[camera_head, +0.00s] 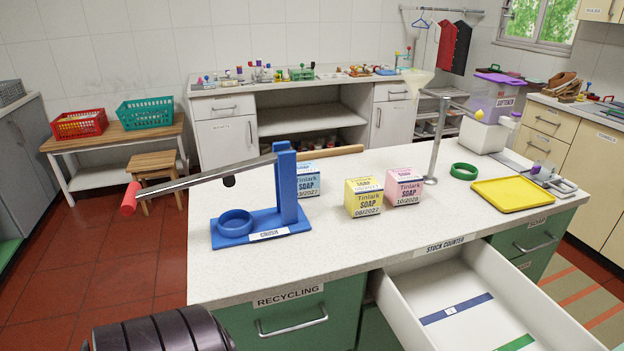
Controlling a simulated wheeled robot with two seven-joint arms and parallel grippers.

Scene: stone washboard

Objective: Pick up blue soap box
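The blue soap box (308,179) stands upright on the light speckled counter, behind the blue crusher stand (288,190). The crusher's post hides its left part; its right part with the word SOAP shows. A yellow soap box (363,198) and a pink soap box (404,188) stand to its right, close to each other and apart from the blue one. A dark ribbed part of my own arm shows at the bottom left edge. No gripper fingers are visible, and nothing is seen near the blue box except the crusher.
The crusher's long lever with a red grip (130,198) sticks out left over the counter edge. A metal pole (437,140), green ring (464,171) and yellow tray (511,194) stand to the right. An open white drawer (405,305) juts out in front.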

